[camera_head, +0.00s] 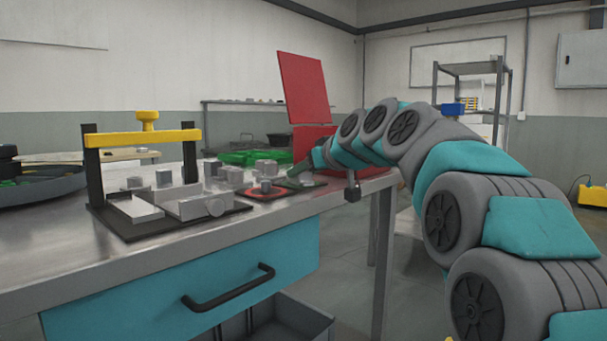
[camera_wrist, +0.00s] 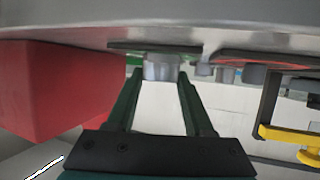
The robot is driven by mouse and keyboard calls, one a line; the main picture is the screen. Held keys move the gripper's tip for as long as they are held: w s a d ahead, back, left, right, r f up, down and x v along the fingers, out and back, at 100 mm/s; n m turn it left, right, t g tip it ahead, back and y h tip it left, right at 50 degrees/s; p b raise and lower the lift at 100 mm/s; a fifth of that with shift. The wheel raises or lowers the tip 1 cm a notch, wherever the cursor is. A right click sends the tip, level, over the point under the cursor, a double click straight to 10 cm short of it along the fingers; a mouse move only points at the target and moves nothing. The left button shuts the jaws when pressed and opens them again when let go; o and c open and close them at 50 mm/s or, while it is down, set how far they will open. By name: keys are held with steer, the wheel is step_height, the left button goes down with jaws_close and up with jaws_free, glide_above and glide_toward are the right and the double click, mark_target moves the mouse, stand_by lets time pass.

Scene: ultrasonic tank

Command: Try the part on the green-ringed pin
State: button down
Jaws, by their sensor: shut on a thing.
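My gripper (camera_wrist: 160,80) is shut on a grey metal part (camera_wrist: 162,68), which sits between the fingertips in the wrist view. The part is right at the dark, green-edged plate (camera_wrist: 125,45), which appears above it in that upside-down view. In the head view the green-edged plate (camera_head: 316,184) lies near the right end of the bench, with my gripper (camera_head: 305,170) low over it. The pin there is hidden by the part and fingers. I cannot tell whether the part is around the pin or just above it.
A red-edged plate with a pin (camera_head: 265,187) lies beside the green one. Several grey blocks (camera_head: 230,175) and a black fixture with a yellow bar (camera_head: 145,138) stand to the left. A red box (camera_head: 312,138) with its lid up stands just behind my gripper.

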steer(key=shift+r+p, duration=1.35)
steer(key=shift+r, duration=0.85)
steer(key=shift+r, duration=0.15)
steer(key=shift+r+p, duration=1.25)
steer(key=shift+r, duration=0.6)
